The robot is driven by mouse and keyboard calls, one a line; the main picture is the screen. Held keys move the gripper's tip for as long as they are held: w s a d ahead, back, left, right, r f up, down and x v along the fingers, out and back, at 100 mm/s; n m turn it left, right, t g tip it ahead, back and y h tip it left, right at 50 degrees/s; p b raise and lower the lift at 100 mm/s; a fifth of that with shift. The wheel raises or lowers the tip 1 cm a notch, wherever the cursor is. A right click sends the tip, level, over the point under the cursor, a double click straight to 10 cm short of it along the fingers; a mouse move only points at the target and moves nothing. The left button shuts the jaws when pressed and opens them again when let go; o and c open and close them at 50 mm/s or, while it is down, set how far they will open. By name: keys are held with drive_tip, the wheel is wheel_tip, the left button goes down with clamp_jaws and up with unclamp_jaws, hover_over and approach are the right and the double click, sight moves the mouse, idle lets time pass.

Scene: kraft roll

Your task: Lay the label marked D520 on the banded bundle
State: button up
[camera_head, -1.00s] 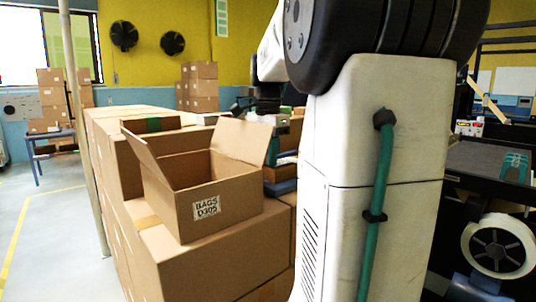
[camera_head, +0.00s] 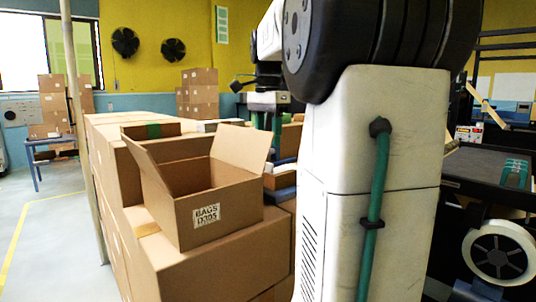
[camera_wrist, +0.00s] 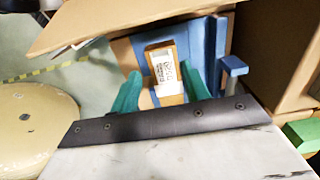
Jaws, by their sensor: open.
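My gripper (camera_wrist: 160,97) is open, its two teal fingers apart. In the wrist view, a white label with dark print (camera_wrist: 164,68) lies on a small tan block between and beyond the fingertips. Its print is too small to read surely, and I cannot tell how far below the fingers it is. In the head view my gripper (camera_head: 265,115) is above the blue items behind the open carton. A flat brown bundle with a green band (camera_head: 153,131) lies on the cartons to the left. A green patch (camera_wrist: 302,134) at the wrist view's right edge may be that band.
An open carton marked BAGS D305 (camera_head: 207,215) stands with flaps raised between the bundle and my arm. A blue tray or holder (camera_wrist: 215,55) surrounds the tan block. Stacked cartons (camera_head: 200,270) lie below. A pale roll (camera_head: 500,250) is at right.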

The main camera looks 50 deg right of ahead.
wheel_tip(320, 180, up, 5)
drive_tip(key=shift+r, duration=0.1)
idle(0.7)
